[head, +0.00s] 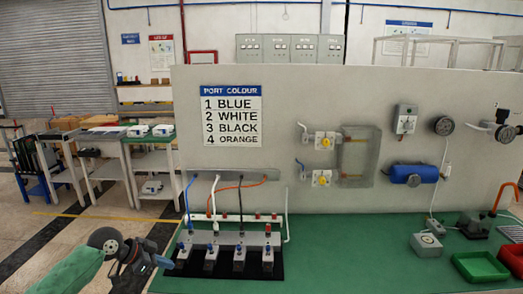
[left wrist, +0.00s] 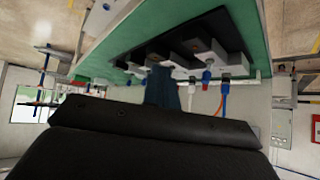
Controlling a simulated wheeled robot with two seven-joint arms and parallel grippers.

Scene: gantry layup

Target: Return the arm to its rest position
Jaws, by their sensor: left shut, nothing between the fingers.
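My left gripper (head: 166,262) is low at the left of the head view, at the near left edge of the green bench. Its fingers are shut with nothing between them. In the left wrist view, tilted and seen close, the dark gripper body fills the bottom and the fingers (left wrist: 163,90) point toward the connector blocks. The black base with several grey blocks (head: 225,262) stands just right of the gripper in the head view. I see no contact between them, though the gap is hard to judge. My right gripper is not in view.
The green bench top (head: 340,265) is clear in the middle. Coloured cables hang from a grey strip (head: 232,177) on the upright panel (head: 300,100). Red and green trays (head: 480,267) lie at the right. Side tables (head: 98,160) stand beyond the left end.

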